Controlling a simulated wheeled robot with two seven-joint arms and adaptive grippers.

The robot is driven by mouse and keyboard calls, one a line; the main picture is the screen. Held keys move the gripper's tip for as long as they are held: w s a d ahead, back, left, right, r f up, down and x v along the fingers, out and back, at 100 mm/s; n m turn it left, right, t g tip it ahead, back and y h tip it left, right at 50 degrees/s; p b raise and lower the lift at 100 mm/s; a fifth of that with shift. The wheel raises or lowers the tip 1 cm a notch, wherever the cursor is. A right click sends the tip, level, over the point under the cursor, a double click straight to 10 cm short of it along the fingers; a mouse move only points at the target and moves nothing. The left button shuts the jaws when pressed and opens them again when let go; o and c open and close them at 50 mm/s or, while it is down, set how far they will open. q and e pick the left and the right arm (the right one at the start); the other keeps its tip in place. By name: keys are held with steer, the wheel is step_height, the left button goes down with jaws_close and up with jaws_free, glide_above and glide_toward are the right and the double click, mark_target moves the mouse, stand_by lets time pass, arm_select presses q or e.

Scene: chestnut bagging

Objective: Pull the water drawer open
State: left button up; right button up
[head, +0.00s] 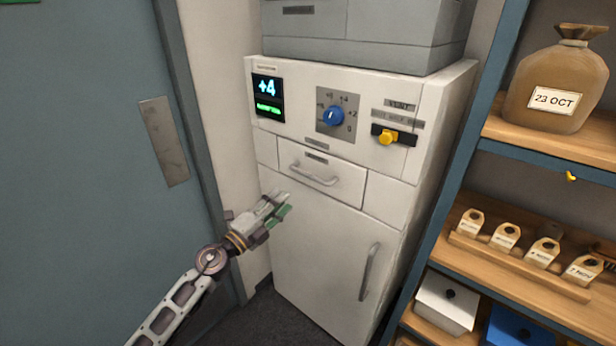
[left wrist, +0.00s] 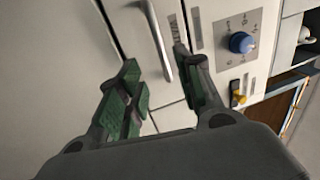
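The water drawer (head: 345,188) is a white front in the upper part of a white cabinet, below the control panel. It looks shut, flush with the panels beside it. Its curved metal handle (head: 313,176) runs across it; the handle also shows in the left wrist view (left wrist: 158,42). My left gripper (head: 283,205) is in front of the cabinet, below and left of the handle. In the left wrist view its green-padded fingers (left wrist: 160,92) stand apart with nothing between them, and the handle lies beyond the fingertips. My right gripper is in neither view.
The panel above has a blue knob (head: 333,116), a yellow lever (head: 388,137) and a +4 display (head: 267,97). A lower door with a vertical handle (head: 369,272) is below. Wooden shelves (head: 550,137) stand right, a blue-grey door (head: 80,150) left.

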mark_target(308, 174)
arm_select(q)
steer(key=shift+p+x, duration=0.5)
steer(key=shift+x, duration=5.8)
steer(key=shift+w+d, duration=0.25)
steer(key=c, duration=0.7)
jaws_close()
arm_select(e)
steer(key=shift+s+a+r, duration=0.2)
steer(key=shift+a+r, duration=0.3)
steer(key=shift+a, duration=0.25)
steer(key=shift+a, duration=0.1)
